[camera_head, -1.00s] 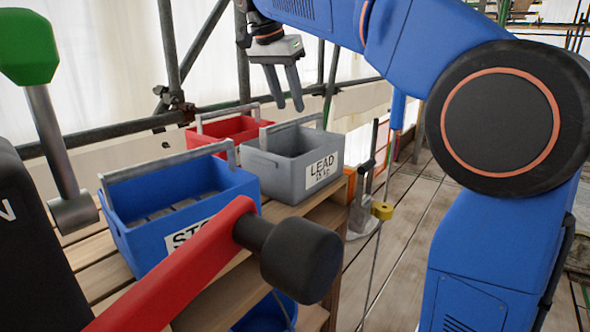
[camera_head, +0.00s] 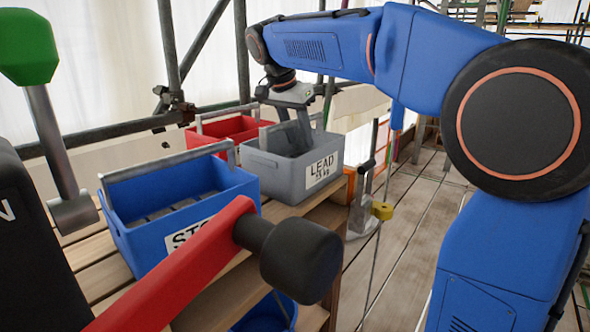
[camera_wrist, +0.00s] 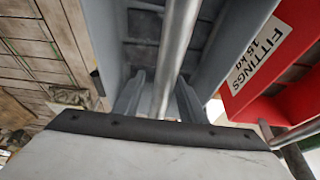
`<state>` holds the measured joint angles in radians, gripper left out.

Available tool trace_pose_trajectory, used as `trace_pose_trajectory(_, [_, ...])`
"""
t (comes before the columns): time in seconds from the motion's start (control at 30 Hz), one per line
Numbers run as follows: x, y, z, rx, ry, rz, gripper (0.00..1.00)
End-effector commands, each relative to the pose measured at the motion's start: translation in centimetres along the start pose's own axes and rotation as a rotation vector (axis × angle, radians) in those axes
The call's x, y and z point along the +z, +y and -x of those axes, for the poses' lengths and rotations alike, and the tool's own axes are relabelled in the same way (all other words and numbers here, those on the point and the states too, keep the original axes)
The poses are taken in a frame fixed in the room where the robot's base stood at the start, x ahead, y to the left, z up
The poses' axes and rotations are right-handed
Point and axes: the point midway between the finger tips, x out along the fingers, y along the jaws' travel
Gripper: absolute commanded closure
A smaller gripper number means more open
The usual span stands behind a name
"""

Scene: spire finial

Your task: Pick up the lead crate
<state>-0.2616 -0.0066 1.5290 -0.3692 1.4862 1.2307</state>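The grey lead crate (camera_head: 272,176) stands on the wooden shelf, its label facing right in the head view. Its grey bar handle (camera_head: 265,138) spans the top. My gripper (camera_head: 295,138) points down at the crate's open top. In the wrist view the crate's grey wall (camera_wrist: 104,40) shows left of the handle bar (camera_wrist: 176,50). The bar runs between the two fingers of my gripper (camera_wrist: 160,90), which stand apart on either side of it. A gap shows beside the bar, so the fingers look open. The fingertips are partly hidden in the head view.
A blue crate (camera_head: 205,196) stands nearer on the left. A red crate (camera_head: 225,128) is behind; its fittings label (camera_wrist: 258,55) shows right in the wrist view. A red bar with a black end (camera_head: 300,262) crosses the foreground. Scaffold tubes (camera_head: 110,132) run behind the shelf.

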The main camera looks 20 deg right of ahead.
Motion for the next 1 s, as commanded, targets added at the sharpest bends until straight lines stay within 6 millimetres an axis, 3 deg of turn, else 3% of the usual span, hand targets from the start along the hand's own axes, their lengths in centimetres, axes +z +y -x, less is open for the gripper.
trace_pose_trajectory(0.2, [-0.02, -0.01, -0.07, -0.001, 0.0, 0.0, 0.63])
trace_pose_trajectory(0.37, [-0.02, -0.01, -0.06, -0.001, 0.0, 0.0, 0.99])
trace_pose_trajectory(0.4, [-0.02, -0.01, -0.06, -0.001, 0.0, 0.0, 1.0])
trace_pose_trajectory(1.0, [-0.03, -0.01, -0.03, -0.001, 0.001, 0.0, 1.0])
